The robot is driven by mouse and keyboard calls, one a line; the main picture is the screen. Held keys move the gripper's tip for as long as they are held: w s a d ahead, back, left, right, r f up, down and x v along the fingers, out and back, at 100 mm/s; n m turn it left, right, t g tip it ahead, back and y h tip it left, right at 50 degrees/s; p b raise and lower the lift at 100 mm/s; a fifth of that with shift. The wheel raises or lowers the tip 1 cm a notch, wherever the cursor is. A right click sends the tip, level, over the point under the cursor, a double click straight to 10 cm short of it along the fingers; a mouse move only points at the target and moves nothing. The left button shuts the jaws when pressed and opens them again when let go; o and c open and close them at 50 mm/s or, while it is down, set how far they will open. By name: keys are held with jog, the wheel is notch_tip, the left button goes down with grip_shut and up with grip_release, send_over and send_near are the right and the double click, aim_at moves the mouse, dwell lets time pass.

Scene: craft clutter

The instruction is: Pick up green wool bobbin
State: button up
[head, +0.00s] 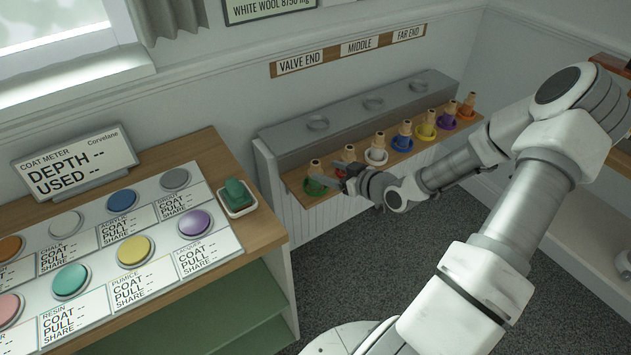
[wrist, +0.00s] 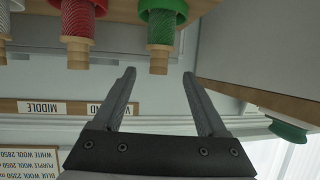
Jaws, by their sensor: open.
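The green wool bobbin (head: 314,186) sits at the near left end of a wooden shelf in the head view, with a wooden peg above it. In the upside-down wrist view the green bobbin (wrist: 163,20) is at the top centre, and its peg end points down between the fingers. My gripper (wrist: 159,75) is open, its two fingers spread around the line of that peg and nothing held. In the head view my gripper (head: 345,175) is over the left end of the row, partly hiding the red bobbin.
The red bobbin (wrist: 80,18) is close beside the green one in the wrist view. A counter (head: 255,233) with coloured buttons and a green block (head: 237,193) stands to the left.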

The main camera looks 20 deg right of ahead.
aim_at(319, 171)
jog(key=shift+x, duration=0.8)
jog(key=w+f+b, duration=0.1)
jog(key=w+a+f+b, duration=0.1)
jog(key=w, duration=0.1)
jog(key=shift+w+f, duration=0.15)
jog(key=shift+f, duration=0.15)
jog(key=shift+w+a+f, duration=0.15)
jog(key=shift+w+a, duration=0.05)
jog(key=shift+w, duration=0.25)
grip_shut()
